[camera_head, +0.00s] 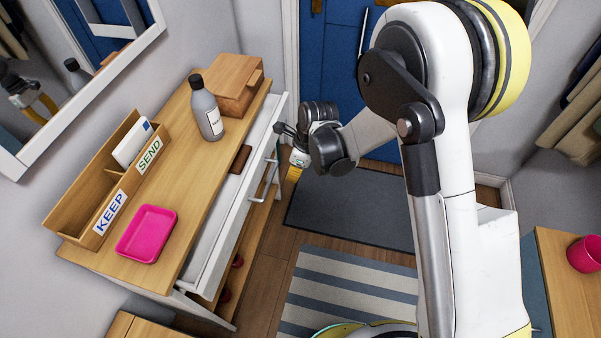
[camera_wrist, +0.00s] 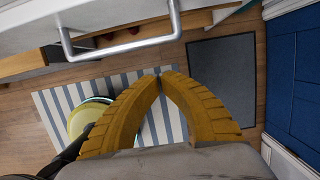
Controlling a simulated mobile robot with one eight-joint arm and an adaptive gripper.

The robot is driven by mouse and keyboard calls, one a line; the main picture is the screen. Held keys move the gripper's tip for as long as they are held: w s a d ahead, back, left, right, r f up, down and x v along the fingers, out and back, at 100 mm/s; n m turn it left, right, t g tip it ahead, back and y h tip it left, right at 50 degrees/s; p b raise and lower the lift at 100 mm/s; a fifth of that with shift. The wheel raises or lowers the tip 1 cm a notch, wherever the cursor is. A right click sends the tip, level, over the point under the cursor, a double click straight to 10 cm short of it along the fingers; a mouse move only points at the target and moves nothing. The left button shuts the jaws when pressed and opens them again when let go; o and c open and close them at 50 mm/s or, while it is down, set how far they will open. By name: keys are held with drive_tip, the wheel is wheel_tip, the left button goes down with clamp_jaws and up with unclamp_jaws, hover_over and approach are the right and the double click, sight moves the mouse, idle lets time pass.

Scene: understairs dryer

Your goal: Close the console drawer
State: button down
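The white console drawer (camera_head: 214,262) is pulled out from under the wooden top of the console (camera_head: 187,135). A brown item (camera_head: 240,158) lies inside it. Its metal bar handle (camera_head: 266,181) is on the front face; the handle also shows in the wrist view (camera_wrist: 122,47), at the upper left. My gripper (camera_head: 292,176) is outside the drawer, in front of its far part, just right of the handle. In the wrist view my yellow fingers (camera_wrist: 160,78) meet at their tips with nothing between them. They appear apart from the handle.
A grey bottle (camera_head: 206,108), wooden box (camera_head: 232,84), pink tray (camera_head: 147,233) and KEEP/SEND organizer (camera_head: 108,188) stand on the console. A striped rug (camera_head: 350,295) and dark mat (camera_head: 350,207) cover the floor. A blue door (camera_head: 340,50) is behind. A pink cup (camera_head: 585,254) is at right.

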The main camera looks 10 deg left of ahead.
drive_tip(key=shift+a+r+b, duration=0.15)
drive_tip(key=shift+a+r, duration=0.05)
drive_tip(key=shift+a, duration=0.45)
drive_tip(key=shift+a+r+b, duration=0.15)
drive_tip(key=shift+a+r, duration=0.05)
drive_tip(key=shift+a, duration=0.4)
drive_tip(key=a, duration=0.8)
drive_tip(key=shift+w+a, duration=0.3)
drive_tip(key=shift+w, duration=0.1)
